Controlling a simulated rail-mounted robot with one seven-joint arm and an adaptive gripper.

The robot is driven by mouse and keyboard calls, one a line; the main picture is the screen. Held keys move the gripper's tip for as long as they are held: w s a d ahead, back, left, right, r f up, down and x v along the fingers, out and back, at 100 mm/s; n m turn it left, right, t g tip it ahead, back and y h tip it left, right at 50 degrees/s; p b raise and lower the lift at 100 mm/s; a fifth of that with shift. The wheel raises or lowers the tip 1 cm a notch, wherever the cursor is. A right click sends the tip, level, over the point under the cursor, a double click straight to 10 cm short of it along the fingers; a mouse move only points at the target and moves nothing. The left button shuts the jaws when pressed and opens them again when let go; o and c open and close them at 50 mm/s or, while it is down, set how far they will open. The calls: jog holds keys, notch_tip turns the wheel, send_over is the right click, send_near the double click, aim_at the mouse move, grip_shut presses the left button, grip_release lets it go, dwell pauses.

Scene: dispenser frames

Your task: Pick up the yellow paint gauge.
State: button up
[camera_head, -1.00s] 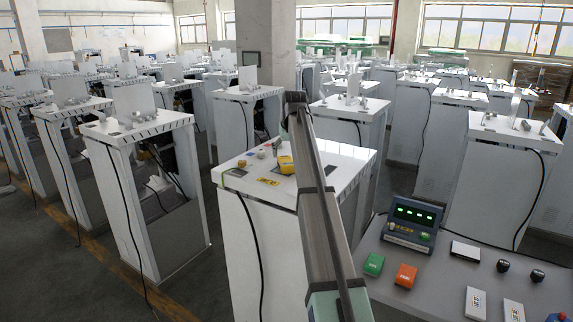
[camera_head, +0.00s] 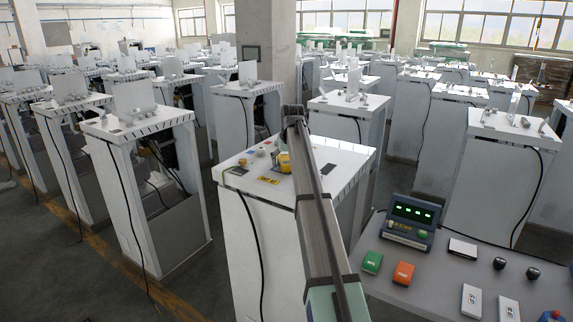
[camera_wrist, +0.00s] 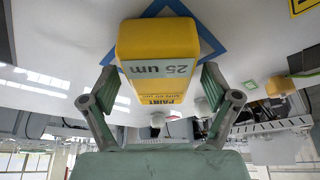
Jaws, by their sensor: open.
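The yellow paint gauge (camera_wrist: 158,40) is a yellow block with a grey "25 um" label, on the white cabinet top over a blue outlined mark. In the head view it (camera_head: 283,163) is partly hidden behind my arm. My gripper (camera_wrist: 158,82) is open, with one finger on each side of the gauge in the wrist view. A gap shows beside each finger, and I cannot tell whether either touches it. In the head view my gripper is mostly hidden by my arm.
A grey control panel (camera_head: 440,275) with a display box (camera_head: 410,222) stands at front right. Many similar white cabinets fill the room behind.

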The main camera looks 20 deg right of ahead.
jog(key=shift+f, duration=0.15)
dwell(0.3)
jog(key=c, duration=1.4)
jog(key=shift+c, duration=0.4)
